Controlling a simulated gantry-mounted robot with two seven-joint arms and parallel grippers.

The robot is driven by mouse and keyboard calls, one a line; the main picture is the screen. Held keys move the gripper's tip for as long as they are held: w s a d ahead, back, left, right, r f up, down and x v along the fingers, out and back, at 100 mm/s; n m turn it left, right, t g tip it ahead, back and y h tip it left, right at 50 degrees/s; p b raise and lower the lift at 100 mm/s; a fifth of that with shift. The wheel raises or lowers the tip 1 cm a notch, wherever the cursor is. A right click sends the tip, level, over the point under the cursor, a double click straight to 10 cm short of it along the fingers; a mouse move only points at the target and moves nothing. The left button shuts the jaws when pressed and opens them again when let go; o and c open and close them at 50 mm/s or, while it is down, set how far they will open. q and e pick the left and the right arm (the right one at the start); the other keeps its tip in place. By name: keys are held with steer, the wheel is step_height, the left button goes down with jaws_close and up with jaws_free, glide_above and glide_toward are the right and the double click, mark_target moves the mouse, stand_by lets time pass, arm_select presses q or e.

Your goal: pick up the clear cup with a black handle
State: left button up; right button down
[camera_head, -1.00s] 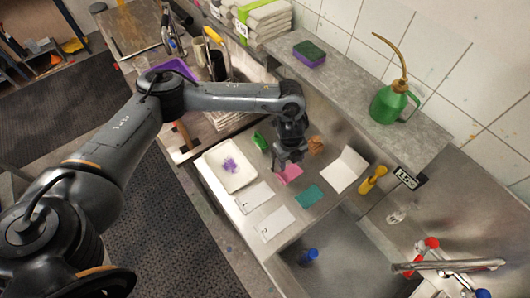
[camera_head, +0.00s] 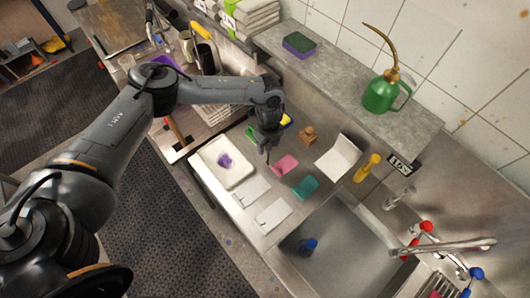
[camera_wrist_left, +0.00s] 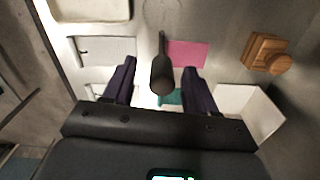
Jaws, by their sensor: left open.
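My left gripper (camera_head: 267,146) is over the steel counter, just left of the pink cloth (camera_head: 285,165). In the left wrist view its two dark fingers (camera_wrist_left: 160,86) stand apart with a wide gap. A black handle (camera_wrist_left: 162,78) points up toward the camera between the fingertips, and neither finger visibly touches it. A faint, see-through round outline (camera_wrist_left: 163,14) beyond the handle looks like the clear cup, but it blends with the counter. In the head view the cup cannot be made out near the gripper. My right gripper is not in view.
A white tray (camera_head: 207,172) with a purple piece lies left. White cards (camera_head: 272,215), a teal cloth (camera_head: 305,187), a wooden block (camera_head: 308,138) and a folded white card (camera_head: 338,158) lie around. A yellow bottle (camera_head: 367,168) stands right, near the sink (camera_head: 335,232). A green can (camera_head: 385,92) stands on the ledge.

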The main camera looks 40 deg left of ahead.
arm_select(q)
steer(key=shift+w+f, duration=0.1)
steer(key=shift+f, duration=1.5)
steer(key=shift+c, duration=0.5)
jaws_close()
